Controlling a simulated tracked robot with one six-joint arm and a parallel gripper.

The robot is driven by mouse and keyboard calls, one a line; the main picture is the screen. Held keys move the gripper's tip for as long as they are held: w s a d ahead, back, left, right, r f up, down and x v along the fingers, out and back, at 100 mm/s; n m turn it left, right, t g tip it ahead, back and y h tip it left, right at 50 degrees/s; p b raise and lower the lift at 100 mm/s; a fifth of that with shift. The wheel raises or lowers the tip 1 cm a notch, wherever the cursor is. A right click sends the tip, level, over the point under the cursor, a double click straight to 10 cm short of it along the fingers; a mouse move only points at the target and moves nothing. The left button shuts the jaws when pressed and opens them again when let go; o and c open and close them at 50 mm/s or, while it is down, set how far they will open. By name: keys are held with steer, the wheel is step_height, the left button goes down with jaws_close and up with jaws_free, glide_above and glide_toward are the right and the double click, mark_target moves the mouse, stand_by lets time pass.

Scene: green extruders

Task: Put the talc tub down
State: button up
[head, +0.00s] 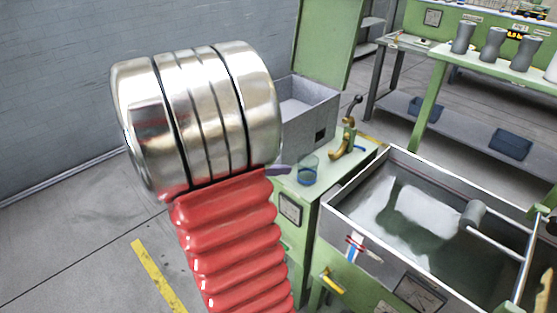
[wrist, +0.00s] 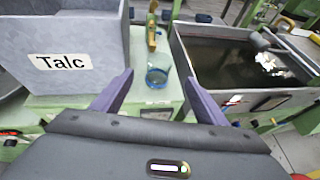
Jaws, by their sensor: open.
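A small clear tub with a blue rim (wrist: 158,76) stands upright on the green cabinet top. It also shows in the head view (head: 308,170). I cannot read a label on it. My gripper (wrist: 157,84) is open, its two purple fingers apart with the tub seen between and beyond them. I cannot tell whether they touch it. In the head view my arm hides most of the gripper, and only a purple finger shows at the cabinet's left edge. A grey box labelled Talc (wrist: 82,58) stands left of the tub, with white contents in the head view (head: 306,118).
A brass tap-like fitting (head: 345,140) stands behind the tub. A metal tank of liquid (head: 425,215) with a roller (head: 473,215) is to the right. A green-framed bench (head: 500,60) with grey cups is at the back right. Some bare cabinet top (wrist: 150,112) shows around the tub.

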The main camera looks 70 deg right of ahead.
stand_by(0.8)
steer(key=w+a+r+m+t+y, duration=0.1)
steer(key=w+a+m+t+y, duration=0.2)
steer(key=a, duration=1.2)
steer(key=w+a+r+m+t+y, duration=0.2)
steer(key=w+a+m+t+y, duration=0.1)
steer(key=a, duration=1.1)
steer(key=w+a+r+m+t+y, duration=0.1)
steer(key=a+m+t+y, duration=0.3)
steer(key=a, duration=1.1)
steer(key=w+m+t, duration=0.1)
steer(key=t, duration=0.2)
steer(key=shift+w+a+r, duration=0.35)
steer(key=shift+w, duration=0.05)
